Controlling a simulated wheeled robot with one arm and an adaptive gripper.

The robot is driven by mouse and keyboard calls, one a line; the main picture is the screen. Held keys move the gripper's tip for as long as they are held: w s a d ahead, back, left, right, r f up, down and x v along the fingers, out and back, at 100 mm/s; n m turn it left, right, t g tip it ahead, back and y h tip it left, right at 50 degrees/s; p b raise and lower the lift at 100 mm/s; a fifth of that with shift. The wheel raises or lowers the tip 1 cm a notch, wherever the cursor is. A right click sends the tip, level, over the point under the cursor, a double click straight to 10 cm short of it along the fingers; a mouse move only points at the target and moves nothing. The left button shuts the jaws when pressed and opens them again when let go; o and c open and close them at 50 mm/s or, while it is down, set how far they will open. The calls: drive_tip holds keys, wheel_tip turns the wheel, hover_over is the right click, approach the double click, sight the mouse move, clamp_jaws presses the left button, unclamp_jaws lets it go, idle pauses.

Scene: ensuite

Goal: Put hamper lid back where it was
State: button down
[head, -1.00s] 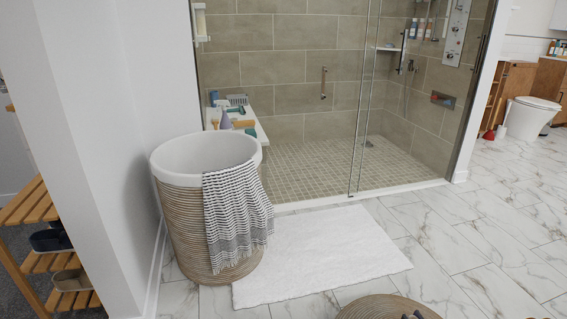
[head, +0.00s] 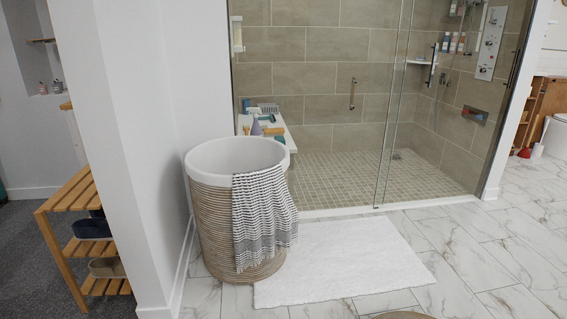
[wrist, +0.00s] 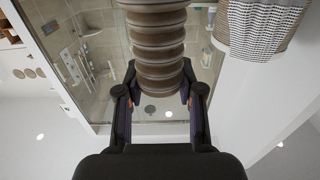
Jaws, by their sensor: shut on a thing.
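The hamper (head: 215,225) is a tall round basket of beige coiled rope with a white inner lining. It stands upright and open at the top, by the wall corner. A striped grey-and-white towel (head: 262,210) hangs over its rim. The lid (wrist: 160,50) is a coiled brown rope piece, seen edge-on in the wrist view. My gripper (wrist: 159,88) is shut on the lid, one finger on each side. Only a sliver of the lid (head: 403,315) shows at the bottom of the head view, apart from the hamper. The towel (wrist: 262,28) also shows at the upper right of the wrist view.
A white bath mat (head: 350,262) lies beside the hamper. A wall end (head: 130,160) and a slatted wooden shelf with shoes (head: 80,215) stand to the left. A glass-fronted shower (head: 330,130) is behind. Marble floor (head: 480,260) is free at the right.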

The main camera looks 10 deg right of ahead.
drive_tip(key=shift+w+d+r, duration=0.15)
drive_tip(key=shift+w+r, duration=0.3)
drive_tip(key=shift+w, duration=0.25)
drive_tip(key=w+a+r, duration=0.4)
drive_tip(key=w+r, duration=0.6)
drive_tip(key=w, duration=0.2)
drive_tip(key=w+a+r, duration=0.5)
drive_tip(key=w+r, duration=0.5)
drive_tip(key=w, duration=0.3)
drive_tip(key=w+a+r, duration=0.3)
drive_tip(key=a+r, duration=0.3)
drive_tip(key=a, duration=0.1)
drive_tip(key=w+a+r, duration=0.3)
drive_tip(key=a+r, duration=0.4)
drive_tip(key=s+a+r, duration=0.1)
drive_tip(key=a+r, duration=0.4)
drive_tip(key=a, duration=0.3)
drive_tip(key=a+r, duration=0.4)
drive_tip(key=a, duration=0.4)
wheel_tip(320, 180, up, 37)
drive_tip(key=p, duration=3.6)
drive_tip(key=shift+s+d+f, duration=0.15)
drive_tip(key=shift+d+f, duration=0.05)
